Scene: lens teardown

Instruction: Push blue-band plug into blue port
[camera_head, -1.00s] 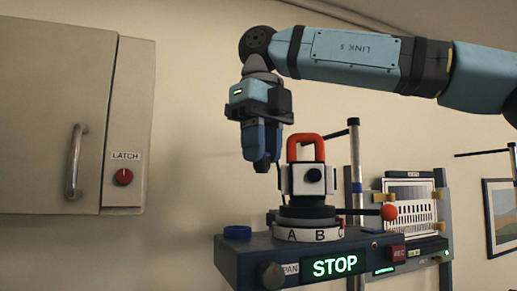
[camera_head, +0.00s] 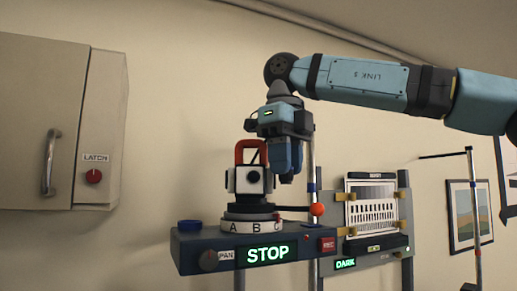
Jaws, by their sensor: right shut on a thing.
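My right gripper (camera_head: 286,175) points down, its blue fingers just right of the white instrument head with a red handle (camera_head: 246,180). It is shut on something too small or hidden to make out. I cannot pick out a blue-band plug for sure. A blue ring (camera_head: 190,225) lies on the left end of the dark console (camera_head: 192,250); I cannot tell whether it is the blue port. My left gripper is not in view.
The instrument stands on a white dial lettered A B. An orange ball on a lever (camera_head: 317,209) sticks out right, near a pole with a blue band (camera_head: 312,188). A rack panel (camera_head: 371,205) stands right; a cabinet (camera_head: 50,130) hangs left.

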